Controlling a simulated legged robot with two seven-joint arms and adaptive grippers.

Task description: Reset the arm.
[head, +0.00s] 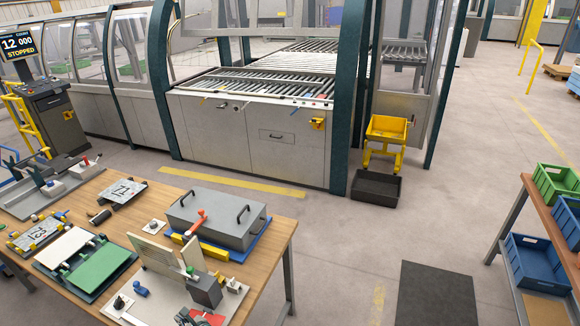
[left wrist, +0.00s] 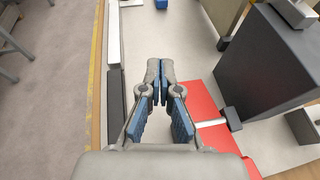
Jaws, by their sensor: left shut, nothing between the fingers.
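My left gripper (left wrist: 160,75) is in the middle of the left wrist view, with its blue-padded fingers drawn together and nothing between them. In the head view its tip (head: 184,315) shows small at the bottom edge, beside a red plate (head: 211,319). In the left wrist view the red plate (left wrist: 205,105) lies below and to the right of the fingers, next to a dark grey block (left wrist: 262,72). That block (head: 206,291) stands upright on a pale fixture board in the head view. My right gripper is not in view.
The wooden workbench (head: 150,200) holds several fixtures, including a grey lidded box (head: 216,216) with an orange-red lever and a white-and-green board. The panel bender (head: 255,130) stands behind.

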